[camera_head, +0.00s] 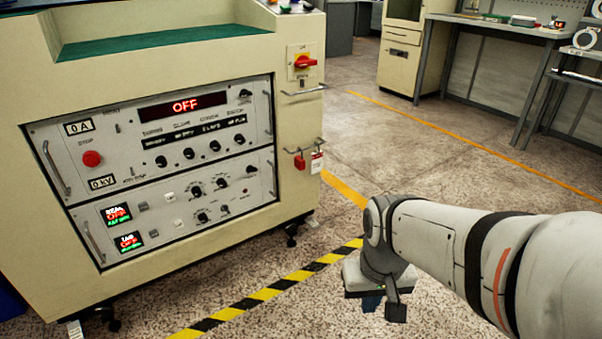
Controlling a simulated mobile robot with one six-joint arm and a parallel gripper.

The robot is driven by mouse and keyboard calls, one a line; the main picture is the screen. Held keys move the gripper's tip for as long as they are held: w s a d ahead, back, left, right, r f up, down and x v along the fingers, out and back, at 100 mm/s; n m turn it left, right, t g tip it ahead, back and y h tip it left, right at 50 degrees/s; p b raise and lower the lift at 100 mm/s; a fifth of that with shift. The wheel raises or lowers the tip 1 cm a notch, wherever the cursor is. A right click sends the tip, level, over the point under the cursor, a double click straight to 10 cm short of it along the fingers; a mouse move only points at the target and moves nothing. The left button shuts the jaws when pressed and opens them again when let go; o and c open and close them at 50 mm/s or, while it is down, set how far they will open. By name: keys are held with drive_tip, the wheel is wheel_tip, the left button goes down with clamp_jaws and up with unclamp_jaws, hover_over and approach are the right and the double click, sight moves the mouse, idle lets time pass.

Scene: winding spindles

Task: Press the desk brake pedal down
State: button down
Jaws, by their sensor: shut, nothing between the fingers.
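My gripper (372,303) hangs at the end of my arm, pointing down over the speckled floor, right of the cream control desk (250,237). It is shut, with nothing seen in it; its fingertips are small and partly hidden by the wrist. I cannot clearly make out a brake pedal. A small pale metal piece (75,328) sticks out beside the front left caster (110,318), at the desk's lower left edge. Casters (291,232) also show under its right corner. The gripper is apart from the desk.
Black-and-yellow floor tape (268,292) runs between the desk and my gripper. A red lock and tag (317,161) hang on the desk's right side, near protruding handles (305,90). Workbenches (500,30) stand at the back right. The middle floor is clear.

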idle(0.9)
wheel_tip(320, 180, up, 3)
drive_tip(key=p, duration=0.3)
drive_tip(key=shift+r, duration=0.15)
